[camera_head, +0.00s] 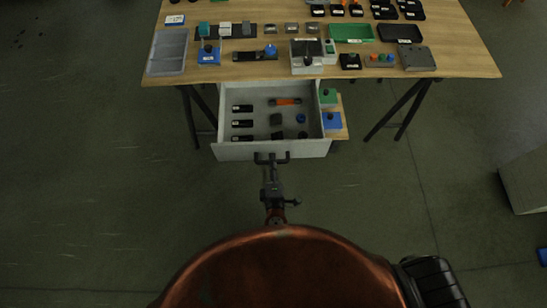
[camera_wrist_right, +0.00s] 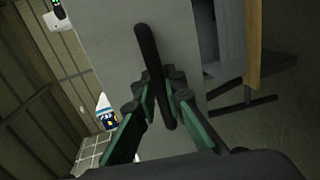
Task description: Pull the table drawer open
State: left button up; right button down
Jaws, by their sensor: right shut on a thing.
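The table drawer (camera_head: 228,151) is pulled out from under the wooden table (camera_head: 460,65), and its inside shows. Several small items lie in it, among them an orange-handled one. A dark bar handle (camera_head: 284,157) is on its grey front. My right gripper (camera_head: 271,162) is at that handle, in front of the drawer's middle. In the right wrist view the black handle (camera_wrist_right: 146,45) runs between the green-padded fingers of my right gripper (camera_wrist_right: 163,100), which is shut on it. My left gripper is not in view.
Trays, blocks and small fixtures crowd the tabletop. A small wooden shelf (camera_head: 342,134) with green and blue items stands right of the drawer. Black trestle legs (camera_head: 400,112) support the table. The floor between me and the drawer is clear. A grey box (camera_head: 528,182) stands at the far right.

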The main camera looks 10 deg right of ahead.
jog(key=shift+a, duration=0.1)
jog(key=c, duration=2)
grip_release()
jog(key=shift+o, duration=0.2)
jog(key=shift+s, duration=0.15)
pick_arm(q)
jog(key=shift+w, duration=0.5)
pick_arm(e)
jog(key=v, duration=1.1)
jog(key=shift+s, duration=0.35)
